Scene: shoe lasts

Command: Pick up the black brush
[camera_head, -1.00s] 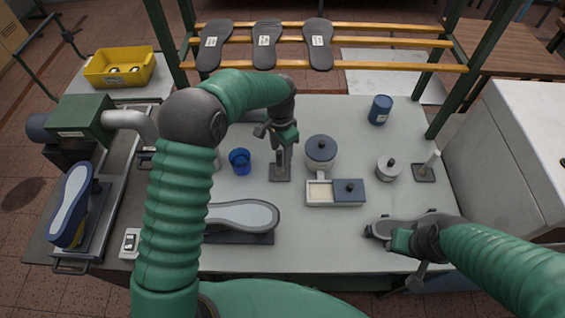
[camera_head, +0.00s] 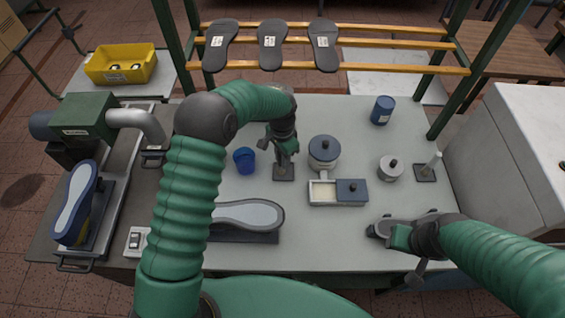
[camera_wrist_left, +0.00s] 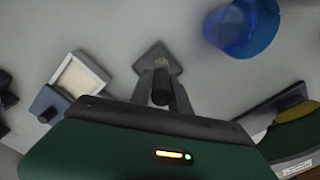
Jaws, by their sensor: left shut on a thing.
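The black brush (camera_wrist_left: 161,84) shows in the left wrist view as a short dark handle between the fingers of my left gripper (camera_wrist_left: 162,95). The gripper is shut on it. Below it lies a small dark square stand plate (camera_wrist_left: 147,65). In the head view my left gripper (camera_head: 285,155) is low over this stand plate (camera_head: 283,175), and the brush is mostly hidden by the fingers. I cannot tell whether the brush still touches the stand.
A blue cup (camera_head: 244,160) stands just left of the stand. A lidded pot (camera_head: 323,150) and a box with a white compartment (camera_head: 322,193) are close on the right. A shoe sole (camera_head: 250,215) lies in front. A pale post on a dark base (camera_head: 430,165) stands farther right.

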